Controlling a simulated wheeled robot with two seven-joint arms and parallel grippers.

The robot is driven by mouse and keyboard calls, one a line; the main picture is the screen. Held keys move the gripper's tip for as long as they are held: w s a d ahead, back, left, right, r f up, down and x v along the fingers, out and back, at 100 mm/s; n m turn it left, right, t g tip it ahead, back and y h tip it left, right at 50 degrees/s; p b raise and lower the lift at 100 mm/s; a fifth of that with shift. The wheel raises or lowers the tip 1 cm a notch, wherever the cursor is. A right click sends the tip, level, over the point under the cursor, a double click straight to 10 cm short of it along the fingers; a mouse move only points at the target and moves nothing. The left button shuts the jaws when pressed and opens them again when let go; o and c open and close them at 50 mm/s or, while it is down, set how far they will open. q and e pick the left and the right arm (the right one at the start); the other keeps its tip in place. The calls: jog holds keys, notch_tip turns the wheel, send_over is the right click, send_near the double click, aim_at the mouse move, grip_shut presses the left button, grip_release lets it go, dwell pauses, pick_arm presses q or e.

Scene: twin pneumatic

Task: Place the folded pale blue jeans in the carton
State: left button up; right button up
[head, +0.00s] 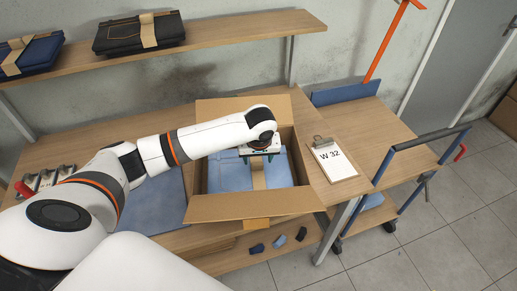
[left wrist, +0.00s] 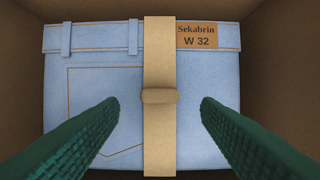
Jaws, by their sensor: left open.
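The folded pale blue jeans (head: 281,172) lie flat inside the open carton (head: 250,206). In the left wrist view the jeans (left wrist: 90,80) fill most of the carton floor, with a brown paper band (left wrist: 158,50) around them and a patch reading "Sekabrin W 32". The band has a raised grip at its middle. My left gripper (head: 260,156) is over the jeans inside the carton's opening. Its green fingers (left wrist: 160,115) are spread wide on either side of the band, holding nothing. It partly hides the jeans in the head view. My right gripper is not in view.
A clipboard (head: 331,160) marked "W 32" lies right of the carton. The carton's flaps are folded outward. Dark folded jeans (head: 140,34) and blue ones (head: 30,54) lie on the upper shelf. A blue-framed cart (head: 408,152) stands at right. A blue mat (head: 158,203) lies left.

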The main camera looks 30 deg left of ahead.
pick_arm(q)
jog(key=v, duration=0.7)
jog(key=shift+r+b, duration=0.35)
jog(key=shift+s, duration=0.15)
